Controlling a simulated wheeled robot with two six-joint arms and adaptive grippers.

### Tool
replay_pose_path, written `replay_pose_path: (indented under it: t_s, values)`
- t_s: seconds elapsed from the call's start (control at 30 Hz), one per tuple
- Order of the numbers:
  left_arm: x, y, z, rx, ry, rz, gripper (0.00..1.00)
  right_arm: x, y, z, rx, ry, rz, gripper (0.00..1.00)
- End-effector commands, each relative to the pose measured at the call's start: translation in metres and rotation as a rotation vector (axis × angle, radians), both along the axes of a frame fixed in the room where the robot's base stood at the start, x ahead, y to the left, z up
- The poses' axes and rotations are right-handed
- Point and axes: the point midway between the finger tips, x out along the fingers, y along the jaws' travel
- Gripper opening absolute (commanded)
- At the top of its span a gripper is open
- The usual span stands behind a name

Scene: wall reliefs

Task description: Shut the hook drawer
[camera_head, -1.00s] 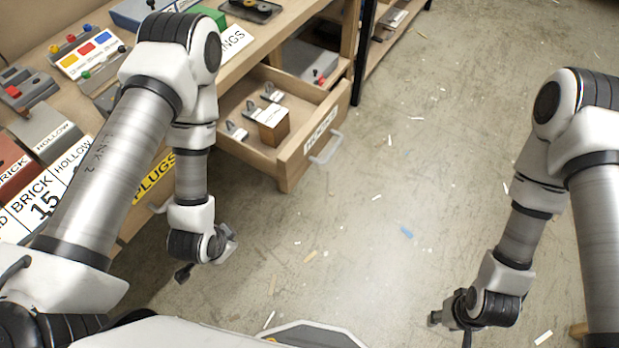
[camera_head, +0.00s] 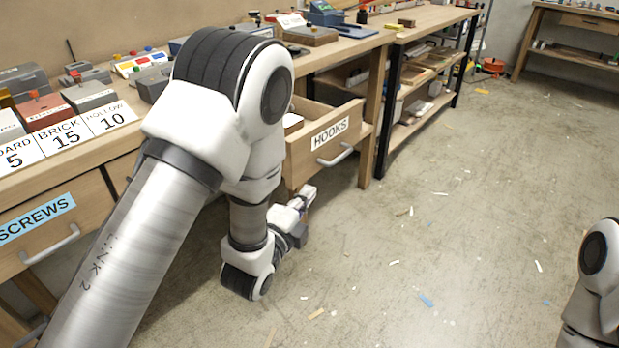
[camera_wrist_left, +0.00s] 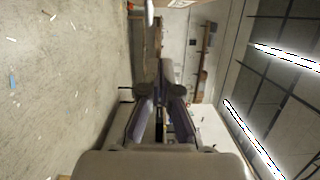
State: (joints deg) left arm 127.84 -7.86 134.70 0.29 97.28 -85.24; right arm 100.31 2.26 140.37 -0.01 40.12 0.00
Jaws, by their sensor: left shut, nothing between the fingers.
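The hook drawer (camera_head: 318,125), with a white HOOKS label and a pale bar handle (camera_head: 337,157), stands pulled out from the wooden bench. My left arm covers its left part, and only a sliver of its inside with something white shows. My left gripper (camera_head: 301,201) is below and in front of the drawer, left of and lower than the handle, apparently clear of it. Its fingers (camera_wrist_left: 160,98) are shut and empty in the left wrist view. I cannot pick out the drawer for sure in that view. My right gripper is out of frame; only part of that arm shows.
The bench top (camera_head: 350,52) carries boxes and trays. A SCREWS drawer (camera_head: 40,222) is at the left. A black-framed shelf (camera_head: 383,110) stands right of the hook drawer. The concrete floor (camera_head: 420,240) in front is open, with small scraps.

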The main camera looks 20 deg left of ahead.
Motion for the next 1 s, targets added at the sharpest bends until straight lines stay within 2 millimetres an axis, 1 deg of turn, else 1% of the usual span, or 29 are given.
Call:
replay_pose_path:
  t_s: [0.37,0.4,0.5,0.63,1.0]
  values:
    - [0.08,-0.008,0.0,-0.002,-0.001,0.0,0.0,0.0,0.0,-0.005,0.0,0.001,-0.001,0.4]
    - [0.087,-0.004,-0.001,-0.004,0.0,0.003,0.0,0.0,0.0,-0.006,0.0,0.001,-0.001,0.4]
    - [0.091,0.015,-0.001,-0.006,0.003,0.006,0.0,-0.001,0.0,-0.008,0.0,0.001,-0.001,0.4]
    - [0.095,0.027,0.0,-0.003,0.002,0.003,0.0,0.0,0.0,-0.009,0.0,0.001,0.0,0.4]
    - [0.096,0.03,0.0,-0.002,0.003,0.0,0.0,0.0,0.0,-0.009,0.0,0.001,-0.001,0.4]
